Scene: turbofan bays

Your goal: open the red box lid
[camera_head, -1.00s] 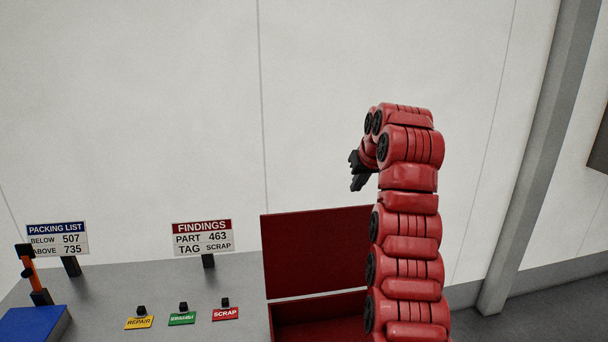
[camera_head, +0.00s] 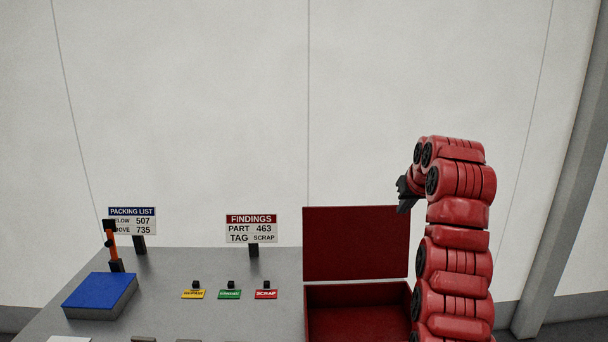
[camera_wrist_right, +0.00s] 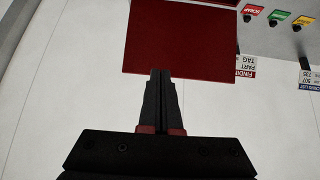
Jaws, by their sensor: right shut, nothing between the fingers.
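The red box (camera_head: 318,312) stands at the right end of the grey table, and its inside shows from above. Its red lid (camera_head: 355,242) stands upright at the back of the box, open. The lid also shows at the top of the right wrist view (camera_wrist_right: 180,40). My right gripper (camera_head: 402,207) is up beside the lid's upper right corner in the head view. Its fingers are closed together with nothing between them, as the right wrist view shows (camera_wrist_right: 160,75). I cannot tell whether the fingertips touch the lid. My arm hides the box's right side. My left gripper is not in view.
Yellow, green and red SCRAP tags (camera_head: 266,294) lie on the grey table (camera_head: 190,265) left of the box. A findings sign (camera_head: 251,229), a packing list sign (camera_head: 132,220), a blue-topped block (camera_head: 100,291) and an orange-and-black tool (camera_head: 111,245) stand farther left. A plain wall is behind.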

